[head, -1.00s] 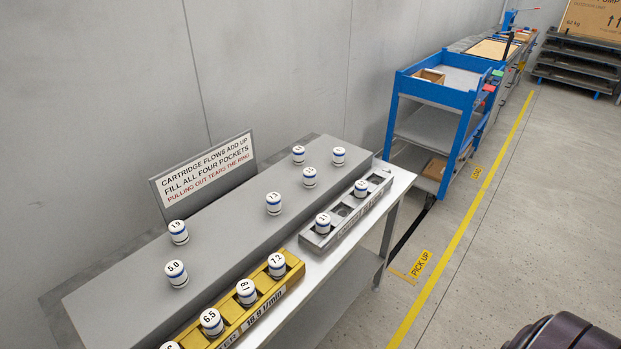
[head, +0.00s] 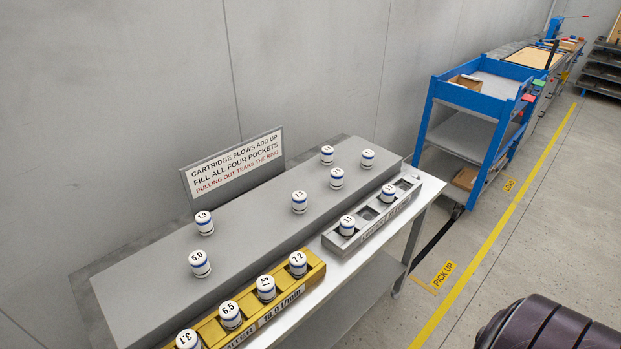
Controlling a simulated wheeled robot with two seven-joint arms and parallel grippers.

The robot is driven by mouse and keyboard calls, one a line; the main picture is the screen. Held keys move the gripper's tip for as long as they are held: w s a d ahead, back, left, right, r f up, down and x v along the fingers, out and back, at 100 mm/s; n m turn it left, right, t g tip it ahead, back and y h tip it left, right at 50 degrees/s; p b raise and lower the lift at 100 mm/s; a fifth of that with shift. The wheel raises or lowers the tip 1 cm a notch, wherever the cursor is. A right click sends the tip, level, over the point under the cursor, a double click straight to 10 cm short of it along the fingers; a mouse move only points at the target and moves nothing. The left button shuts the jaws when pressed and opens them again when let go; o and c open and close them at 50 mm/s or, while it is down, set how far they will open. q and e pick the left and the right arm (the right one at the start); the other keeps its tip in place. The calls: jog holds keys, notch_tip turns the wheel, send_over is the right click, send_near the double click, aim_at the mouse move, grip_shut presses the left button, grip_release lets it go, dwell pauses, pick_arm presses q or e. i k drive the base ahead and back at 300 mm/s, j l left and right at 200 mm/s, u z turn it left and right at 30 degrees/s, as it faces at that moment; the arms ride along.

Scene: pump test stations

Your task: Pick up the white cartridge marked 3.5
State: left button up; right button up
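No cartridge clearly reads 3.5. White cartridges with blue bands stand upright on the grey raised shelf (head: 150,285): one marked 5.0 (head: 200,264), one that looks like 1.9 (head: 203,223), one that looks like 1.3 (head: 299,202), and three farther back (head: 327,155), (head: 336,178), (head: 367,159) with labels too small to read. The silver block (head: 372,231) holds two, the nearer (head: 347,226) with an unclear label starting with 3, the other (head: 388,194) unreadable. The gold block (head: 316,270) holds several, including 3.1 (head: 188,341), 6.5 (head: 230,315) and 7.2 (head: 298,263). Neither gripper is in view.
A sign (head: 233,168) stands behind the shelf against the wall. The silver block has empty pockets. A blue trolley (head: 471,98) stands beyond the bench's far end. Open floor with a yellow line (head: 480,250) lies to the right.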

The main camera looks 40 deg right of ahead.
aim_at(336, 175)
jog(key=l+u, duration=0.15)
jog(key=l, duration=0.25)
jog(key=k+l+u, duration=0.2)
jog(key=l, duration=0.15)
jog(key=l+u, duration=0.15)
jog(key=l, duration=0.2)
jog(key=k+l+u, duration=0.2)
jog(key=l, duration=0.15)
